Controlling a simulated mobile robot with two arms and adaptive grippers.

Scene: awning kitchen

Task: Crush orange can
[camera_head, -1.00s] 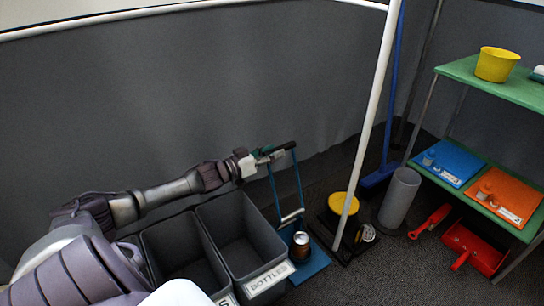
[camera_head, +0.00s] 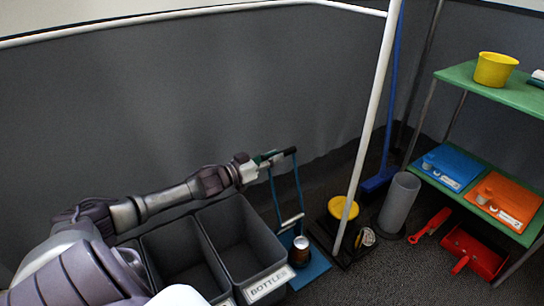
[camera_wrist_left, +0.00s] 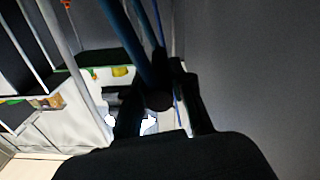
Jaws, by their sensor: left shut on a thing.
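The orange can (camera_head: 300,251) looks dark brown-orange with a silver top. It stands upright on the blue base plate of the can crusher (camera_head: 316,266), below the crusher's lower bar. The crusher's blue side arms rise to a dark handle at the top. My left gripper (camera_head: 268,159) is shut on the crusher handle, above and to the left of the can. In the left wrist view the dark fingers (camera_wrist_left: 160,105) close around the handle, with blue arms running up from it. My right gripper is not in view.
Grey bins, one labelled BOTTLES (camera_head: 268,283), stand left of the crusher. A white pole (camera_head: 372,120), a yellow-lidded can (camera_head: 343,207) and a grey cylinder (camera_head: 399,203) stand to its right. A green shelf (camera_head: 512,92) is at far right.

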